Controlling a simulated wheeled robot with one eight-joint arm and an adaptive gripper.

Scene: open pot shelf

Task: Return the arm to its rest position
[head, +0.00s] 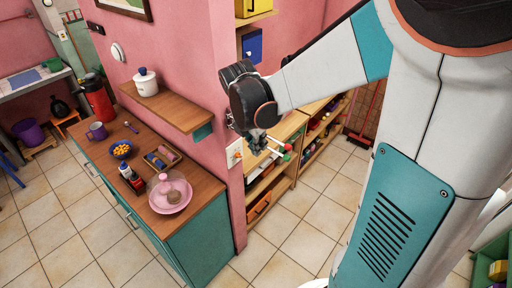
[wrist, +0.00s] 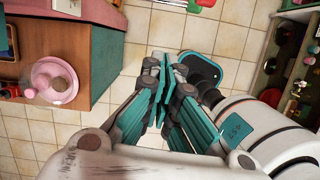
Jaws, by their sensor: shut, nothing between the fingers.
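My arm is raised on the right of the head view and bends over toward the pink wall corner. My gripper (head: 257,140) hangs in the air in front of the wall end, beyond the counter's right edge. In the wrist view my gripper (wrist: 163,75) has its teal-padded fingers together with nothing between them. Tiled floor and part of my own body show beneath the fingers. The gripper appears clear of the counter and shelves, though its exact distance from the wall is hard to tell.
A wooden-topped teal counter (head: 208,228) holds a pink plate with a clear dome (head: 170,194), a small tray (head: 162,159) and a purple mug (head: 97,130). A wall shelf (head: 168,108) bears a white pot (head: 146,82). Low shelves stand behind my gripper. The tiled floor (head: 290,230) is open.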

